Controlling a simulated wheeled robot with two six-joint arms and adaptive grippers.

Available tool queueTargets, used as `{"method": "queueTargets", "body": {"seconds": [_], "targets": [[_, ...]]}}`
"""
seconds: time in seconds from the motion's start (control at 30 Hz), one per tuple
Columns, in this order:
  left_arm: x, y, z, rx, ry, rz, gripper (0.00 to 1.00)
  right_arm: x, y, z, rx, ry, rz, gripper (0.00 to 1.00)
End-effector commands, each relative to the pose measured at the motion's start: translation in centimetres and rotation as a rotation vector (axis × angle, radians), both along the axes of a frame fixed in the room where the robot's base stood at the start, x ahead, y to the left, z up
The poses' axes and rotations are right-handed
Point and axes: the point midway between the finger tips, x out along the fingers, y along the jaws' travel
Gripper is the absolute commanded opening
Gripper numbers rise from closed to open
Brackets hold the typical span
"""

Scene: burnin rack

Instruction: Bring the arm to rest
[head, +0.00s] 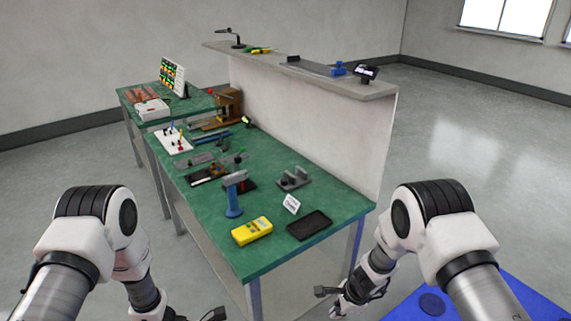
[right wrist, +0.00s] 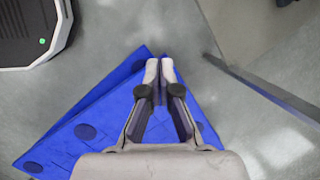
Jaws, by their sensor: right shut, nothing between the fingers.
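My right arm comes in at the right of the head view, bent downward. Its gripper (head: 328,292) hangs low beside the near end of the green bench, apart from it. In the right wrist view the right gripper (right wrist: 159,66) has its two fingertips together with nothing between them, above the blue floor mat (right wrist: 60,135). My left arm comes in from the left, also bent downward. A part of the left gripper (head: 208,314) shows at the bottom edge of the head view; its fingers are too cut off to read.
The green bench (head: 285,254) holds a yellow meter (head: 252,231), a black tray (head: 309,225), a blue stand (head: 233,200) and a small white sign (head: 292,204). A raised grey shelf (head: 300,72) runs behind it. Bare floor (head: 470,150) lies to the right.

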Motion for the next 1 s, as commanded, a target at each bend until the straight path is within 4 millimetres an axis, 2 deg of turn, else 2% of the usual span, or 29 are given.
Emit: {"method": "queueTargets", "body": {"seconds": [0.03, 0.13, 0.17, 0.2, 0.27, 0.3, 0.37, 0.4, 0.43, 0.5, 0.57, 0.63, 0.7, 1.0], "targets": [[-3.7, 0.7, -1.0, 0.056, 0.048, -0.099, 0.95, -3.6, -2.1, -1.6, -0.058, 0.056, 0.048, 0.0], [-11.9, 3.4, -2.3, 0.187, 0.118, -0.372, 0.95, -11.4, -6.4, -3.8, -0.184, 0.157, 0.207, 0.0], [-14.3, 4.5, -2.5, 0.226, 0.13, -0.468, 0.95, -13.9, -7.7, -4.2, -0.219, 0.184, 0.269, 0.0], [-17.3, 6.3, -2.6, 0.278, 0.135, -0.604, 0.95, -17.2, -9.2, -4.5, -0.258, 0.217, 0.362, 0.0], [-21.3, 9.3, -2.5, 0.349, 0.111, -0.84, 0.95, -22.3, -11.4, -4.3, -0.306, 0.257, 0.533, 0.0], [-23.4, 11.4, -2.3, 0.392, 0.065, -1.016, 0.95, -25.8, -12.5, -3.8, -0.323, 0.271, 0.669, 0.0], [-24.9, 13.9, -2.0, 0.438, -0.059, -1.268, 0.95, -30.0, -13.4, -2.7, -0.324, 0.255, 0.882, 0.0], [-25.1, 14.8, -1.9, 0.455, -0.17, -1.409, 0.95, -32.0, -13.4, -1.9, -0.312, 0.221, 1.014, 0.0], [-24.8, 15.0, -1.9, 0.465, -0.263, -1.498, 0.95, -33.1, -13.2, -1.2, -0.301, 0.186, 1.107, 0.0], [-23.4, 14.5, -1.8, 0.486, -0.478, -1.638, 0.95, -34.3, -12.2, -0.1, -0.28, 0.085, 1.28, 0.0], [-21.8, 13.8, -1.9, 0.514, -0.626, -1.695, 0.95, -33.8, -11.5, 0.2, -0.282, -0.001, 1.369, 0.0], [-19.9, 13.3, -2.1, 0.56, -0.728, -1.717, 0.95, -32.5, -11.1, 0.1, -0.307, -0.075, 1.42, 0.0], [-19.2, 13.4, -2.1, 0.591, -0.755, -1.719, 0.95, -32.0, -11.1, 0.1, -0.325, -0.097, 1.436, 0.0], [-19.2, 13.4, -2.1, 0.589, -0.752, -1.721, 0.95, -32.0, -11.2, 0.1, -0.325, -0.094, 1.441, 0.0]]}}
